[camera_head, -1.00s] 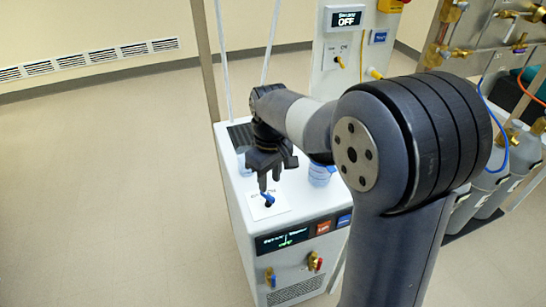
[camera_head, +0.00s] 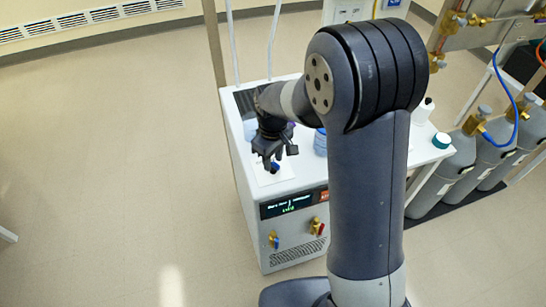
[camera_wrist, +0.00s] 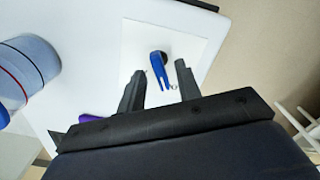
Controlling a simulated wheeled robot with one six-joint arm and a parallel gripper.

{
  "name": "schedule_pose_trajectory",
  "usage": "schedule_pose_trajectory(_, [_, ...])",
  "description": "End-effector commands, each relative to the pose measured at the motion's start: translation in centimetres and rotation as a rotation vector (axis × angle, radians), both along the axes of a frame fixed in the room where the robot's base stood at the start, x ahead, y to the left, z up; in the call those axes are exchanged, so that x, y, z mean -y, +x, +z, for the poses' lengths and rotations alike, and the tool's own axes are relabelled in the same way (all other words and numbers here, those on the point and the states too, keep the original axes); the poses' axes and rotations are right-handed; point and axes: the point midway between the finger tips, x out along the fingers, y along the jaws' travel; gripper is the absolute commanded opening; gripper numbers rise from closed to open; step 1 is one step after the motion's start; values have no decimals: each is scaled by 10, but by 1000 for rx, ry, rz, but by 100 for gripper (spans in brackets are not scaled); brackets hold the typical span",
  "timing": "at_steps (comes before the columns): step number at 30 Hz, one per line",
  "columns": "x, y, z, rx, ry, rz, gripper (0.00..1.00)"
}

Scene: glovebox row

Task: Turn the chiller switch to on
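The chiller is a white cabinet (camera_head: 290,240) with a dark display (camera_head: 286,205) on its front, showing small white and green text that I cannot read surely. Its switch is a blue lever knob (camera_wrist: 160,70) on a white plate (camera_wrist: 190,40) on the cabinet's top. In the head view the blue switch (camera_head: 275,167) is partly hidden under my gripper (camera_head: 271,158). In the wrist view my gripper (camera_wrist: 158,77) has its two dark fingers apart, one on each side of the blue lever, with gaps visible between them and it.
Brass valves with blue and red handles (camera_head: 316,227) stick out of the front. Grey gas cylinders (camera_head: 465,150) stand at right.

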Motion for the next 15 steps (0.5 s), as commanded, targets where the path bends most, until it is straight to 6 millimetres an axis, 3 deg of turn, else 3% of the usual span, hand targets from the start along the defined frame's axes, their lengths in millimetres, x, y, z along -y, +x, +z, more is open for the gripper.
schedule_pose_trajectory(8, [0, 0, -2, 0, 0, 0, 33])
schedule_pose_trajectory(15, [0, 0, -2, 0, 0, 0, 15])
